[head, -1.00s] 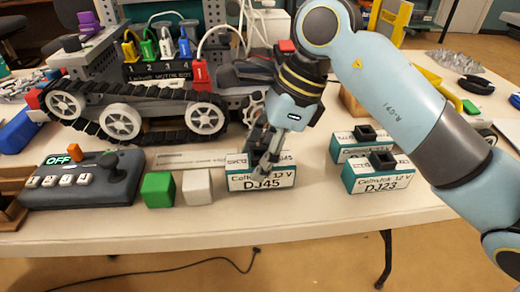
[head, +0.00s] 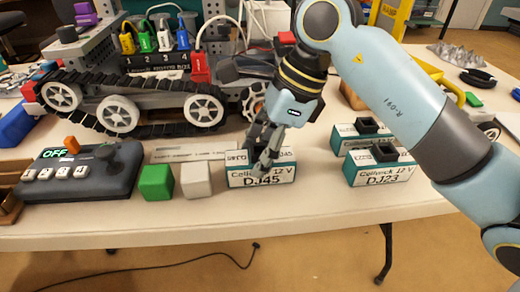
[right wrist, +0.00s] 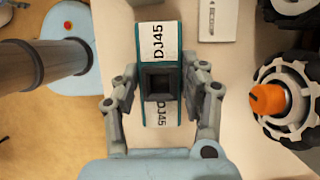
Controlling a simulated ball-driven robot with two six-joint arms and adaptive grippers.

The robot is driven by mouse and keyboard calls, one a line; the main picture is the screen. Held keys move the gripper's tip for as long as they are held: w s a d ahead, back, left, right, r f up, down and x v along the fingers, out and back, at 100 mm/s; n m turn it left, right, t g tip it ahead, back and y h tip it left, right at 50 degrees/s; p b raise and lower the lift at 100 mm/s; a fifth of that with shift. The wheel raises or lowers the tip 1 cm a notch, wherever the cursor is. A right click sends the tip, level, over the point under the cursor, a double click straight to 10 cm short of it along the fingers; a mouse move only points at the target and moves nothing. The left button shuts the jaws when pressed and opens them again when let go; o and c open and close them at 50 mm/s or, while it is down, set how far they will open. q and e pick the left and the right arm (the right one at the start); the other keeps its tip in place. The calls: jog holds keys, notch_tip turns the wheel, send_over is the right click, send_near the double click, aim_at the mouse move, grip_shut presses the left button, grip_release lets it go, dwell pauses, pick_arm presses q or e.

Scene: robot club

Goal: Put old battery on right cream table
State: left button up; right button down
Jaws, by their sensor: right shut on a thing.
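A battery marked DJ45 (head: 262,179), white with teal ends, stands upright on the near part of the cream table (head: 330,212). My right gripper (head: 266,158) points down over it and is shut on it. In the right wrist view the fingers of the right gripper (right wrist: 160,88) lie on both sides of the DJ45 battery (right wrist: 156,42), around its dark square top block. I see no clear gap under the battery. Two similar batteries stand to the right, the front one marked DJ23 (head: 378,172) and another (head: 350,138) behind it. My left gripper is not in view.
A green cube (head: 156,183) and a white cube (head: 196,180) sit just left of the held battery. A control box (head: 75,175) reading OFF is further left. A tracked rover (head: 140,105) stands behind.

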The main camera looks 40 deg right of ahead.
jog(key=c, duration=0.6)
grip_release()
jog(key=shift+r, duration=0.1)
jog(key=shift+r+p, duration=2.3)
jog(key=shift+r, duration=1.15)
